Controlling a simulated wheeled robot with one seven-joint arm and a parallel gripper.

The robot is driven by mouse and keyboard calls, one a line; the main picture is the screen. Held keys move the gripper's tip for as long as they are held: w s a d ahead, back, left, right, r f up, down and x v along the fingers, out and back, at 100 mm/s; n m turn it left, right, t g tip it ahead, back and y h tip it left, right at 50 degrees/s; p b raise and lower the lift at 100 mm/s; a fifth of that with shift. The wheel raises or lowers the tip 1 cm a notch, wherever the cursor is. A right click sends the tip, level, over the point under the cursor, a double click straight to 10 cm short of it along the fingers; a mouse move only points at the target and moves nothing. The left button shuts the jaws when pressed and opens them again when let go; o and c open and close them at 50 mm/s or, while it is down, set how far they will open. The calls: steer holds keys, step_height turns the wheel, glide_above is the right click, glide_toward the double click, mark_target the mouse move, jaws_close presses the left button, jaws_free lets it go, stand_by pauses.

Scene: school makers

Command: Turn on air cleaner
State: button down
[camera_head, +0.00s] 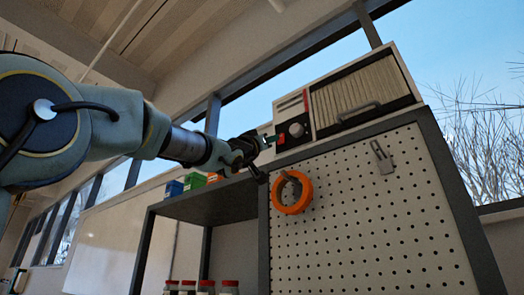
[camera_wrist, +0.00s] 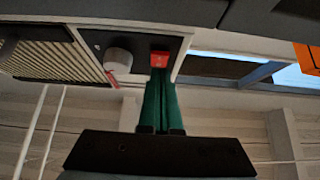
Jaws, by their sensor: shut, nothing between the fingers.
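The air cleaner (camera_head: 360,92) is a pale box with a pleated filter, standing on top of the pegboard cabinet. Its dark control panel has a round knob (camera_head: 297,130) and a red switch (camera_head: 281,140). In the wrist view the panel shows with the white knob (camera_wrist: 118,59) and the red switch (camera_wrist: 159,58). My gripper (camera_head: 269,140) is shut and empty, at the left end of the panel. Its green fingertips (camera_wrist: 159,76) point at the red switch and look very close to it; I cannot tell whether they touch.
An orange tape roll (camera_head: 291,192) and a grey clip (camera_head: 381,157) hang on the pegboard (camera_head: 360,215) below. Small coloured boxes (camera_head: 194,181) stand on the shelf at left, under my arm. Several red-lidded jars (camera_head: 205,287) stand lower down.

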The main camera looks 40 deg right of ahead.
steer(key=shift+w+d+f, duration=0.1)
steer(key=shift+w+d, duration=0.05)
steer(key=shift+d, duration=0.5)
steer(key=shift+f, duration=0.1)
